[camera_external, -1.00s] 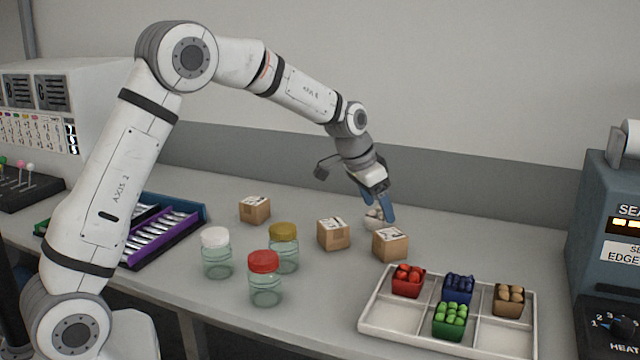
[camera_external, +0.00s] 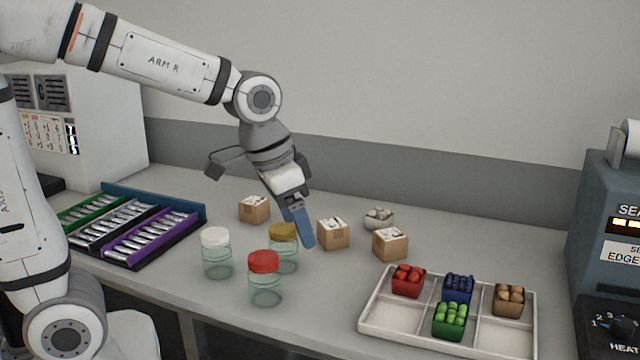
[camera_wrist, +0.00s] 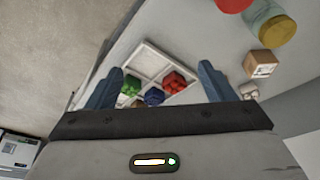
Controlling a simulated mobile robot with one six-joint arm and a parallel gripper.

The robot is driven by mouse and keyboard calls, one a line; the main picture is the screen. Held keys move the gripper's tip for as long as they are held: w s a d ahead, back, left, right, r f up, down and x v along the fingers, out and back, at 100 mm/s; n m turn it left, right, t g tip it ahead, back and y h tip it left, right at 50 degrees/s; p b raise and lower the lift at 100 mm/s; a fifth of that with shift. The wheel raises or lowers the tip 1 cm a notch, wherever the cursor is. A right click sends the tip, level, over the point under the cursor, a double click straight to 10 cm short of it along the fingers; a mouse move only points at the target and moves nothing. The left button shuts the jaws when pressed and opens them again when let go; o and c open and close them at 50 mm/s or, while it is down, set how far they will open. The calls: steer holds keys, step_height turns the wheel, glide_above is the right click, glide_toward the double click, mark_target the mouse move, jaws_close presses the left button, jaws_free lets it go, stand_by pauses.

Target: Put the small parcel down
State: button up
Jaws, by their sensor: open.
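Three brown cardboard parcels with white labels stand on the bench in the external view: a left one (camera_external: 255,210), a middle one (camera_external: 333,235) and a right one (camera_external: 390,245). They look similar in size, so I cannot tell which is the small one. One parcel also shows at the right of the wrist view (camera_wrist: 261,65). My gripper (camera_external: 308,240) is above the bench, just left of the middle parcel in the picture and partly overlapping the yellow-lidded jar. In the wrist view its blue fingers (camera_wrist: 161,68) are spread wide with nothing between them.
Jars with white (camera_external: 216,239), red (camera_external: 264,263) and yellow (camera_external: 284,232) lids stand near my gripper. A compartment tray (camera_external: 400,318) holds several small coloured bins. A pale bin (camera_external: 379,218) stands behind the parcels. A slotted rack (camera_external: 160,245) is left; a heat sealer (camera_external: 600,255) is right.

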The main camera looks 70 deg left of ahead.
steer(key=s+d+f, duration=0.1)
steer(key=s, duration=0.5)
steer(key=s+d+f, duration=0.1)
steer(key=s+d, duration=0.1)
steer(key=s, duration=0.4)
steer(key=shift+s+f+g, duration=0.15)
steer(key=shift+f+g, duration=0.15)
steer(key=shift+o, duration=0.4)
stand_by(0.4)
